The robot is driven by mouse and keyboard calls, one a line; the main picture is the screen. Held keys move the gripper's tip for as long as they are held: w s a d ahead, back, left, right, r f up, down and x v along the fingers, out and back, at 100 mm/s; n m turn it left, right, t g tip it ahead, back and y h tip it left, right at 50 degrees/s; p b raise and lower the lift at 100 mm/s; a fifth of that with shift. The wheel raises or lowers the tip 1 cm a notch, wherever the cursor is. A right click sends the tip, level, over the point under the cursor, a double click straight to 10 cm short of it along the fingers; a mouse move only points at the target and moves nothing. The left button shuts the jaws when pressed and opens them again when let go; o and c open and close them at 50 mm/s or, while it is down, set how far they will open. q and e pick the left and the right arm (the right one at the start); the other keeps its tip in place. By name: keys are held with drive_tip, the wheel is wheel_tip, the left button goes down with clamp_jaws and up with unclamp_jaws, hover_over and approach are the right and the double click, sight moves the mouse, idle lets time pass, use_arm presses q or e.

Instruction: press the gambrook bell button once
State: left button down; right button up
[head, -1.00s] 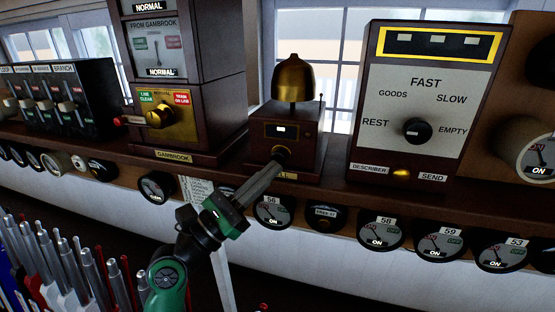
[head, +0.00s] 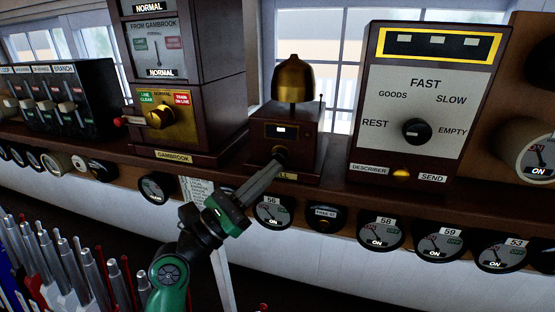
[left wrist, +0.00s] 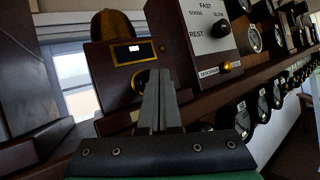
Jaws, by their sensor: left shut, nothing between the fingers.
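The Gambrook bell is a dark wooden box (head: 310,150) on the shelf with a brass dome (head: 294,78) on top. Its round button (head: 280,153), dark with a brass surround, is low on the front face. My left gripper (head: 276,166) is shut and empty, its fingertips just in front of and slightly below the button. In the left wrist view, the closed fingers (left wrist: 158,78) cover part of the button's brass ring (left wrist: 140,80). I cannot tell whether they touch the button. My right gripper is not in view.
The Gambrook block instrument (head: 185,110) stands left of the bell, the train describer (head: 430,100) right of it. Several round dials (head: 272,212) hang below the shelf edge (head: 335,185). Lever handles (head: 70,255) crowd the lower left.

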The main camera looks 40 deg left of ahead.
use_arm(q)
drive_tip(key=shift+w+a, duration=0.3)
drive_tip(key=shift+w, duration=0.25)
idle(0.7)
idle(0.3)
drive_tip(key=shift+s+d+p, duration=0.45)
drive_tip(key=shift+s+p, duration=0.3)
drive_tip(key=shift+s, duration=0.05)
